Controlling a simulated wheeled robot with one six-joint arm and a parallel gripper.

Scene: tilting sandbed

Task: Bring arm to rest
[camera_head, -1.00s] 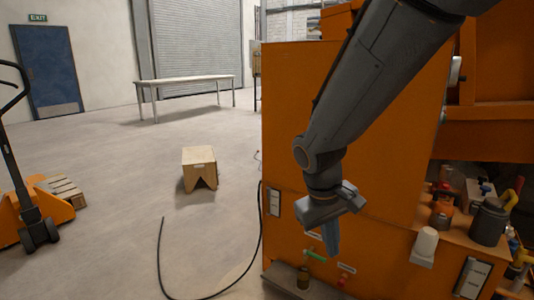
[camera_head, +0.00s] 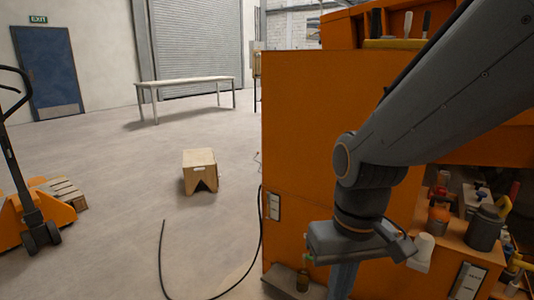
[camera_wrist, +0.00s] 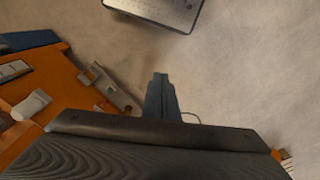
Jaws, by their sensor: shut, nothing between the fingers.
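My gripper (camera_head: 342,282) hangs from the end of my arm, pointing down, in front of the orange cabinet in the head view. Its blue fingers run toward the bottom edge of that view. In the wrist view my gripper (camera_wrist: 160,92) shows its fingers together with nothing between them, above the bare grey floor (camera_wrist: 235,75). My arm comes in from the upper right and bends at the elbow. It hides part of the cabinet and of the shelf behind it.
The orange cabinet (camera_head: 310,130) stands close behind my arm. A shelf with a dark cup (camera_head: 484,228) and a white container (camera_head: 423,247) lies at right. A wooden stool (camera_head: 200,165), an orange pallet jack (camera_head: 50,210) and a black cable (camera_head: 162,260) are left, with open floor around.

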